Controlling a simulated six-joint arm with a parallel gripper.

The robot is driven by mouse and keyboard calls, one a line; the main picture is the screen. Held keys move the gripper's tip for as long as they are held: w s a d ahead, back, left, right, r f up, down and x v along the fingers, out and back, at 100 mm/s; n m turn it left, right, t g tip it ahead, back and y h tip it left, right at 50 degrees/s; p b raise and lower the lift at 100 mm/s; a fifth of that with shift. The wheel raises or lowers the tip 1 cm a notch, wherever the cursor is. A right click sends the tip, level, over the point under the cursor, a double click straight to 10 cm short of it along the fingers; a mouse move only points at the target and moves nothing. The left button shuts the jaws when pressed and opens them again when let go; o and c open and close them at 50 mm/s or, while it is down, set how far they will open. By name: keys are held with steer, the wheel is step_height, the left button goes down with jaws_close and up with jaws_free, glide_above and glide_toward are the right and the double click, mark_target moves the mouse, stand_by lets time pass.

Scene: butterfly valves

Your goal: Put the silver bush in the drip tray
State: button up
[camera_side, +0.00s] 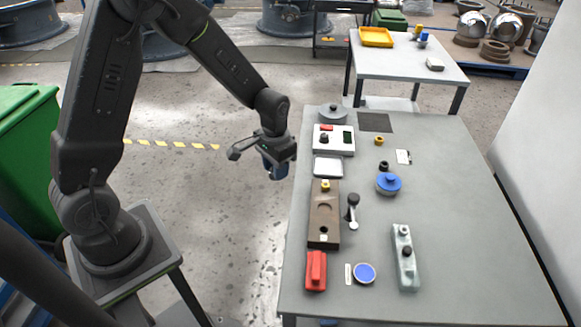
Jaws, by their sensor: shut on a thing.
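My gripper (274,163) hangs in the air just left of the near table, over the floor. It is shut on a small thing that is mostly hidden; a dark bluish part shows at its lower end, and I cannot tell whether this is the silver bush. No silver bush is clearly visible on the table. A shallow white tray (328,167) lies near the table's left edge, right of my gripper. A yellow tray (377,37) stands on the far table. I cannot tell for certain which is the drip tray.
The near table (465,210) holds a brown block (324,212), a blue-topped valve (388,184), a red block (316,271), a grey block (405,258), a blue disc (364,273) and a white control box (345,146). Its right side is clear. A green bin (25,150) stands at left.

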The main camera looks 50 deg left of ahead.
steer(key=w+a+f+n, duration=0.3)
steer(key=w+a+f, duration=0.1)
steer(key=w+a, duration=1.1)
steer(key=w+d+f, duration=0.2)
steer(key=d, duration=0.1)
steer(key=w+d+f, duration=0.2)
steer(key=d, duration=0.1)
steer(key=w+d+f, duration=0.2)
steer(key=w+d, duration=0.1)
steer(key=shift+f, duration=2.15)
steer(key=shift+f, duration=0.6)
steer(key=o, duration=0.9)
steer(key=shift+o, duration=0.2)
